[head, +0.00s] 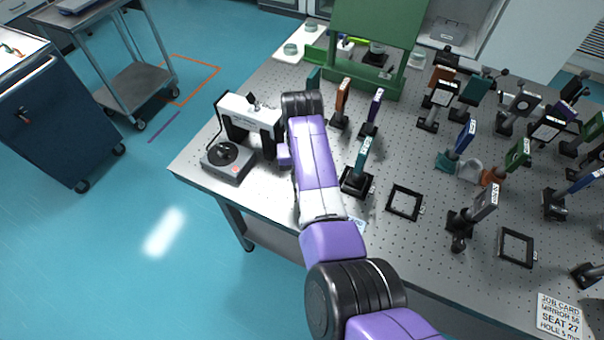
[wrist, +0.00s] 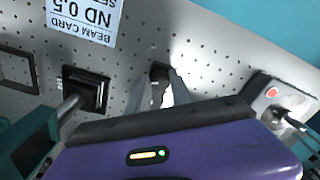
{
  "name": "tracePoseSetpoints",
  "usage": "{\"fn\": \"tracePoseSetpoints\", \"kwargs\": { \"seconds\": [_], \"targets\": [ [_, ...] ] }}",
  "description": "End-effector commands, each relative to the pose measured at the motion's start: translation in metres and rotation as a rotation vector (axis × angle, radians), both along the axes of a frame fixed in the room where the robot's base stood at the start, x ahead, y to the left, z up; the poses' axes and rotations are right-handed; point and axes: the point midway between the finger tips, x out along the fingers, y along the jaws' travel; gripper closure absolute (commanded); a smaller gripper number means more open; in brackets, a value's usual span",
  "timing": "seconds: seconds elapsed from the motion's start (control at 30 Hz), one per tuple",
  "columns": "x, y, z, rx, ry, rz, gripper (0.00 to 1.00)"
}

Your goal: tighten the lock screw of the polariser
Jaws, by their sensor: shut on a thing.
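My gripper (wrist: 159,92) shows in the wrist view as two grey fingers beyond a purple housing. They are shut on a small dark part (wrist: 159,73) low over the perforated table. I cannot tell whether this part is the polariser's lock screw. In the head view my purple arm reaches over the table's near left part and hides the fingers. Which mount is the polariser is not clear. A teal plate on a black base (head: 357,180) stands right of my arm. Its black base also shows in the wrist view (wrist: 88,88), left of the fingers.
A grey box with a black disc (head: 229,161) stands left of my arm, before a white-topped frame (head: 248,113). An empty black square frame (head: 405,203) lies to the right. Several mounts crowd the right side. A green stand (head: 375,50) is behind. A beam card (wrist: 85,18) lies nearby.

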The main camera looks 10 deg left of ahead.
Motion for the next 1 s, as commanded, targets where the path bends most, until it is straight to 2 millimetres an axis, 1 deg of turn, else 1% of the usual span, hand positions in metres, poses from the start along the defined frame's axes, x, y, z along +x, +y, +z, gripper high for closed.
{"fn": "tracePoseSetpoints", "kwargs": {
  "seconds": [0.03, 0.2, 0.4, 0.6, 1.0],
  "targets": [
    [0.0003, -0.0007, 0.0027, -0.001, 0.001, 0.037, 1.0],
    [0.0002, -0.0005, 0.002, -0.001, 0.0, 0.147, 1.0],
    [0.0006, -0.0004, 0.0017, 0.0, -0.001, 0.233, 1.0],
    [0.0006, 0.0002, 0.0015, 0.001, -0.001, 0.274, 1.0],
    [0.001, 0.0005, 0.0017, 0.001, -0.003, 0.282, 1.0]
  ]
}}
